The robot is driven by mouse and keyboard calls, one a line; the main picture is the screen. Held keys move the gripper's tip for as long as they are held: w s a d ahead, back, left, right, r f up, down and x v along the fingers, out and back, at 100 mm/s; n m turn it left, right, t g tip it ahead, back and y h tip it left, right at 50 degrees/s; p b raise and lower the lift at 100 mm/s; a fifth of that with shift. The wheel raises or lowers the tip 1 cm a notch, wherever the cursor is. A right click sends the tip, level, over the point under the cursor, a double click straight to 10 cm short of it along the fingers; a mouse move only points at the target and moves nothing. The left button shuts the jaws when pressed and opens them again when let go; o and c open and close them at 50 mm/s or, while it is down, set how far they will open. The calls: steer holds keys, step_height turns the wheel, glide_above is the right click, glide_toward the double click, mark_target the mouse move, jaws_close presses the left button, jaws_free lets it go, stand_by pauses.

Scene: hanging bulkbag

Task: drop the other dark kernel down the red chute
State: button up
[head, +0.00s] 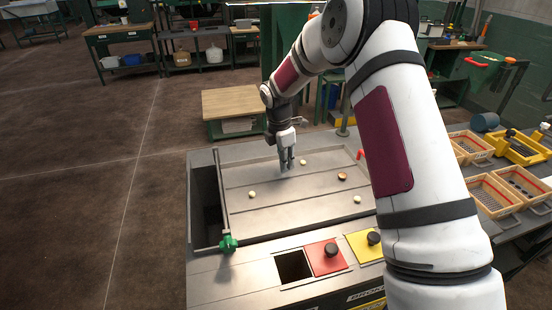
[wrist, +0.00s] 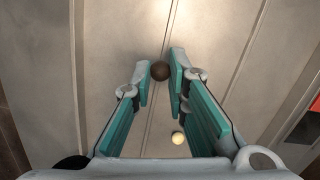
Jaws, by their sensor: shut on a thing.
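My gripper (head: 286,168) is low over the metal sorting tray (head: 300,205). In the wrist view its teal-padded fingers (wrist: 161,78) are shut on a dark round kernel (wrist: 160,70) at their tips. That kernel is hidden in the head view. A red square plate with a dark knob (head: 326,257) lies at the front of the bench. Just left of it is an open black square hole (head: 293,266).
Pale kernels lie on the tray, one at left (head: 252,194), one near my gripper (head: 303,162) and one at right (head: 357,199). A brownish-orange kernel (head: 342,176) lies there too. A yellow plate (head: 366,245) is right of the red one. A green-knobbed bar (head: 228,243) edges the left.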

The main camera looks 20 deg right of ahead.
steer(key=s+d, duration=0.1)
steer(key=s, duration=0.2)
steer(key=s+d, duration=0.1)
steer(key=s, duration=0.2)
steer(key=s+d+r, duration=0.1)
steer(key=s+d, duration=0.1)
steer(key=s, duration=0.2)
